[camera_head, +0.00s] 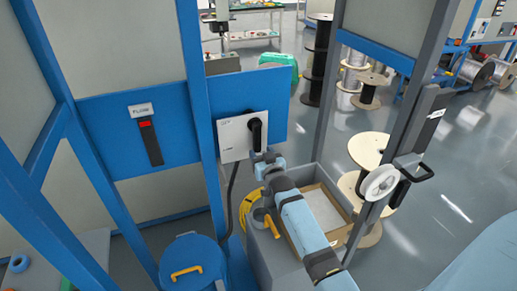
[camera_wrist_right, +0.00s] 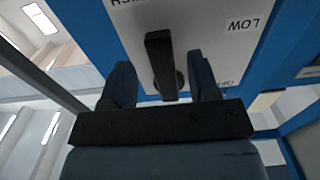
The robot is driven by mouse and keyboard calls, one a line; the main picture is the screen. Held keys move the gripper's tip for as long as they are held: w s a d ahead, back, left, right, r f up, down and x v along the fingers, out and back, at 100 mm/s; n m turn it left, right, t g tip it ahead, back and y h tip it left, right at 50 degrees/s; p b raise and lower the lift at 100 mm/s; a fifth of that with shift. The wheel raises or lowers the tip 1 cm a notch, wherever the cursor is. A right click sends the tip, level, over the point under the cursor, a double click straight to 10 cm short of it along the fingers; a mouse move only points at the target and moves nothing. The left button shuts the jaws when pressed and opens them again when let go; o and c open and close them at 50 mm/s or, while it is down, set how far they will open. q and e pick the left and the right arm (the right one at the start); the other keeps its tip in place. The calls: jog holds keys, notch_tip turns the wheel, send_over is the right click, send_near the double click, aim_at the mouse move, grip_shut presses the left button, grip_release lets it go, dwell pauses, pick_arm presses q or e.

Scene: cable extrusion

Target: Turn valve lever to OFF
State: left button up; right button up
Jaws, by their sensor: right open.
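The black valve lever (camera_head: 256,133) is mounted on a white plate (camera_head: 231,139) fixed to the blue panel. In the right wrist view the lever (camera_wrist_right: 160,58) runs from its round hub toward the plate's HIGH label, which shows upside down and partly cut off. A LOW label (camera_wrist_right: 243,25) is to its right, and an OFF label (camera_wrist_right: 224,83) is partly hidden by a finger. My right gripper (camera_head: 266,158) is open at the plate's lower edge. In the wrist view its fingers (camera_wrist_right: 163,82) are on either side of the lever's hub end; contact cannot be told. My left gripper is out of view.
A FLOW strip (camera_head: 150,142) with a red mark is left of the plate. Blue posts (camera_head: 200,100) frame the panel. A blue drum (camera_head: 192,262) and a grey bin (camera_head: 262,248) stand below. A grey post with a white spool (camera_head: 379,183) is at right.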

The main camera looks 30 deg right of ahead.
jog(key=shift+x, duration=1.35)
grip_shut()
